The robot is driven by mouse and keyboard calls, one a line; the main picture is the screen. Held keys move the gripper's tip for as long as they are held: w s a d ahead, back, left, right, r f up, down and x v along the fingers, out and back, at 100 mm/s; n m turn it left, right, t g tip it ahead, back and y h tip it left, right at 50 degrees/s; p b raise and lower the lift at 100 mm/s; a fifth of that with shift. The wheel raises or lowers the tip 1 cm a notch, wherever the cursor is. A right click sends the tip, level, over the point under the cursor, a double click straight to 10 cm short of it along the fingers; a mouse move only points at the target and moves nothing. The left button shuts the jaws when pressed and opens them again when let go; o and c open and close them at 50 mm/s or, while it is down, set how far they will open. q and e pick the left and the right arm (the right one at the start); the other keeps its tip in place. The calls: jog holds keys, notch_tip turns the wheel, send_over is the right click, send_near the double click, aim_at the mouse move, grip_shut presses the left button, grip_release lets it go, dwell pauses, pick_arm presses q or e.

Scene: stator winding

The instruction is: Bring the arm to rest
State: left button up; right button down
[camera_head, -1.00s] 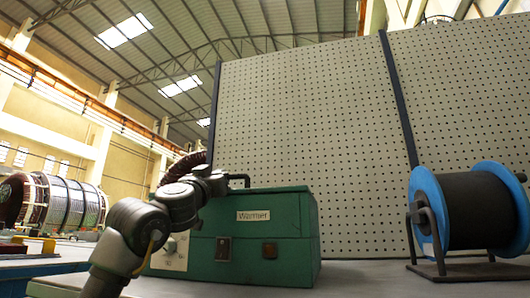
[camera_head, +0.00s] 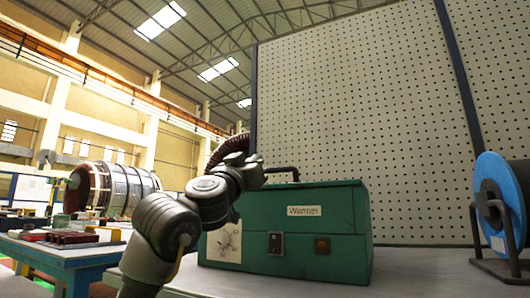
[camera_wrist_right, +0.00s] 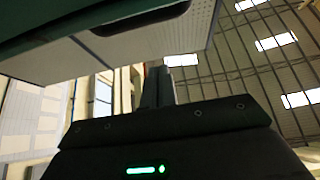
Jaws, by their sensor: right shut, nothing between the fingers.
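My right arm rises from the bottom left of the head view, in front of the left part of a green box labelled "Warmer" (camera_head: 340,230). My right gripper (camera_wrist_right: 158,80) shows in the right wrist view with its two fingers together and nothing between them. In the head view the gripper end (camera_head: 252,173) is small and dark near the top left of the box, and its fingers are not clear. I cannot tell whether it touches the box. My left gripper is not in view.
A blue-flanged spool (camera_head: 495,195) on a dark stand is at the right edge. A perforated panel (camera_head: 360,110) stands behind the box. At the left are a blue table (camera_head: 75,260) with parts on it and a large wound cylinder (camera_head: 125,188). The grey bench top (camera_head: 425,270) is clear between box and spool.

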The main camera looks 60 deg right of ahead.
jog(key=shift+v, duration=2)
jog(key=shift+s+r, duration=0.1)
